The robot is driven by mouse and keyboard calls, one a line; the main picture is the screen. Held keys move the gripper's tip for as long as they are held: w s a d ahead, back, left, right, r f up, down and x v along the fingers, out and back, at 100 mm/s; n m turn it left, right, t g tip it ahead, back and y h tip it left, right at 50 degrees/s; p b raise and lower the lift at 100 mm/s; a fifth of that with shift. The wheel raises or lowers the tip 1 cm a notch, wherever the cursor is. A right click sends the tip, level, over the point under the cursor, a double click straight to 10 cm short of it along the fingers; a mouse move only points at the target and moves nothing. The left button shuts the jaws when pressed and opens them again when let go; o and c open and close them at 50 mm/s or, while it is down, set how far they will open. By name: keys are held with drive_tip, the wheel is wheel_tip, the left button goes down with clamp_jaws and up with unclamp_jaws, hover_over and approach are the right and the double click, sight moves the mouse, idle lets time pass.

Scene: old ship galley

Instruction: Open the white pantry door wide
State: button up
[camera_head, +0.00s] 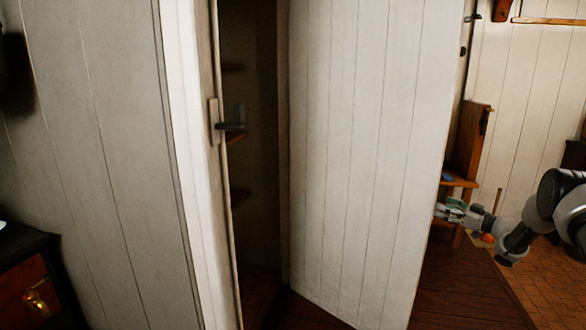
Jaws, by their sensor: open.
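A tall white planked panel (365,150), which looks like the pantry door, stands angled out beside a dark opening (255,130) with shelves inside. Its right side is nearer to me, and a wide gap shows at its left. A dark lever or latch (232,126) on a pale plate sits on the narrow upright at the left of the opening. My gripper (439,209) is open, just right of the panel's right edge, pointing left. I cannot tell whether it touches the panel or is partly behind it.
A white planked wall (85,130) fills the left, with a dark cabinet (30,275) at the lower left. A wooden shelf unit (468,160) stands behind my gripper. Bare wooden floor (465,290) lies at the lower right, beside tiles (555,290).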

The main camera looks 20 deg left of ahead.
drive_tip(key=v, duration=0.6)
drive_tip(key=shift+s+d, duration=0.25)
drive_tip(key=shift+d, duration=0.05)
drive_tip(key=shift+s, duration=0.1)
